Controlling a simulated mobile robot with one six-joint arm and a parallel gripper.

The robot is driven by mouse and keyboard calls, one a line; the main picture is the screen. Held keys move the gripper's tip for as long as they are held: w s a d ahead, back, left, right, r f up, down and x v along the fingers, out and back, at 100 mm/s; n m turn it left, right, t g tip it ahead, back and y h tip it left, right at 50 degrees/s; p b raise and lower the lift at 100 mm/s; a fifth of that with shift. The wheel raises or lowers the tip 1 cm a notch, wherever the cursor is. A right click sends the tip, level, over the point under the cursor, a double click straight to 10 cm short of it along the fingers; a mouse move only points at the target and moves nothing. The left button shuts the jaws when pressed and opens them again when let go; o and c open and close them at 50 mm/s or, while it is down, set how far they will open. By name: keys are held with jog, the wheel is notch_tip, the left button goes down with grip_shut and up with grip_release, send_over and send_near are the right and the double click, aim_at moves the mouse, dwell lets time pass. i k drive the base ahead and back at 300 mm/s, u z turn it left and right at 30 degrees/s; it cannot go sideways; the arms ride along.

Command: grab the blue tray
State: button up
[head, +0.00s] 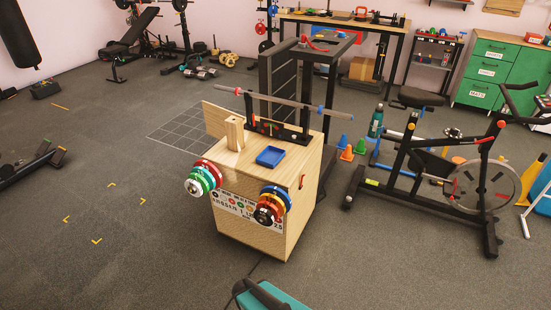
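The blue tray (258,160) is small, square and shallow, with a raised rim. A barbell (290,101) rests on a black stand (291,131) behind the tray. My gripper is not in view.
Coloured weight plates stick out from the cabinet front at left (212,171) and right (281,196). An exercise bike (440,165) and small cones (360,146) stand to the right. The floor (120,255) at front left is clear.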

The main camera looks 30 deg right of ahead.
aim_at(271, 156)
jog(key=u, duration=0.05)
jog(key=i, duration=1)
jog(key=z, duration=0.05)
